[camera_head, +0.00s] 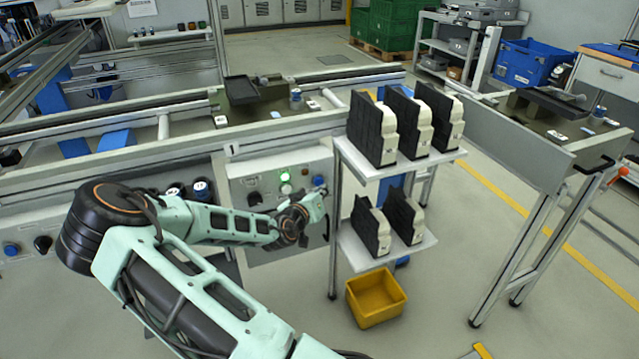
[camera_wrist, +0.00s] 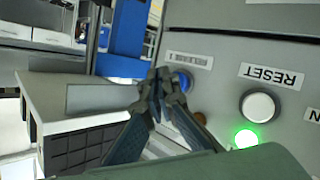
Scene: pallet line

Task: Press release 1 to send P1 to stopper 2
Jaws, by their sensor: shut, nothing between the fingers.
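A grey control box (camera_head: 255,187) hangs on the front of the conveyor, below a plate marked "1". It carries a blue button (camera_head: 319,181) at its upper right and a lit green lamp (camera_head: 285,177). My gripper (camera_head: 320,192) is shut and empty, close to the blue button. In the wrist view the fingertips (camera_wrist: 163,84) overlap the left part of the blue button (camera_wrist: 185,80); I cannot tell if they touch it. The label beside it is too small to read. A pallet with a dark fixture (camera_head: 243,92) sits on the conveyor behind the box; no P1 mark is legible.
A white two-level rack (camera_head: 437,157) with several black-and-white units stands just right of my gripper. A yellow bin (camera_head: 377,297) is on the floor below it. Another pallet (camera_head: 545,107) sits on the right line. The wrist view shows a white RESET button (camera_wrist: 258,106).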

